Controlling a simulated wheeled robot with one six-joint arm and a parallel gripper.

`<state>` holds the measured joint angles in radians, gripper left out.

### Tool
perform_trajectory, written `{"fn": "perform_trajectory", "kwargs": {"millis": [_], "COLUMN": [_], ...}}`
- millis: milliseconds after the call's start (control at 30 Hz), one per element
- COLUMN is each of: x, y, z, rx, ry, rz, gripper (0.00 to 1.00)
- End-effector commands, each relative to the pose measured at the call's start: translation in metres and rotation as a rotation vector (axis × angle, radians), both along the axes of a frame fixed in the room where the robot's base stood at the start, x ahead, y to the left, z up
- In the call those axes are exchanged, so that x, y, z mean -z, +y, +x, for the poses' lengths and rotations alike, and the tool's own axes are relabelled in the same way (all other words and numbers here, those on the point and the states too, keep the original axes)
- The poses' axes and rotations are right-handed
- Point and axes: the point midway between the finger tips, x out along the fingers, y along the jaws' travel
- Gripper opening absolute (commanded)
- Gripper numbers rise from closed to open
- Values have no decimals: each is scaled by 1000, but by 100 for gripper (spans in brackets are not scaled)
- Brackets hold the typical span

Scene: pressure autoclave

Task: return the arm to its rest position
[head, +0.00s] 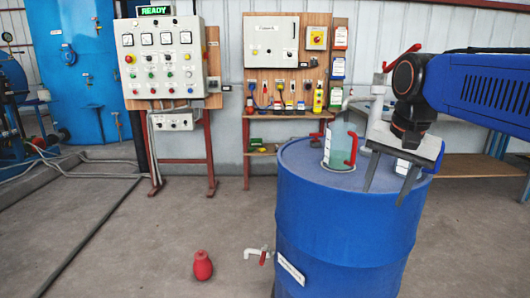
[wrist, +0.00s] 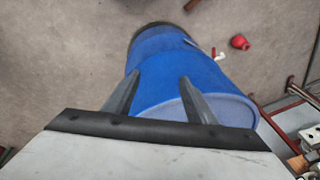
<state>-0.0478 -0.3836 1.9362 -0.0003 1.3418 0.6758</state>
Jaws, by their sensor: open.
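My gripper (head: 388,178) is at the right in the head view, over the top of the blue drum (head: 335,235). Its two fingers point down and are spread apart with nothing between them. My blue arm reaches in from the right edge. In the wrist view my gripper (wrist: 158,92) shows two grey fingers apart, with the blue drum (wrist: 170,65) behind and below them. Whether the fingertips touch the drum's lid cannot be told.
A clear cylinder (head: 340,148) with a red handle and pipework stand on the drum. A red bulb-shaped object (head: 203,265) lies on the floor, near a red-handled tap (head: 262,254). A control panel (head: 162,60) and a tool board (head: 285,55) stand behind. Floor at left front is mostly clear.

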Motion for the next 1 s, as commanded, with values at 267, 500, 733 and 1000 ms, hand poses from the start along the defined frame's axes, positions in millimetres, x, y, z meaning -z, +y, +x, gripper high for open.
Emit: {"fn": "perform_trajectory", "kwargs": {"millis": [267,500,733,1000], "x": [80,153,192,196], "y": [-10,-15,-17,-18], "z": [-75,-129,-153,-155], "rx": [-265,-477,-583,-594], "ry": [-77,-134,-163,-166], "rz": [-81,-163,-210,-216], "gripper": [50,50,50,50]}}
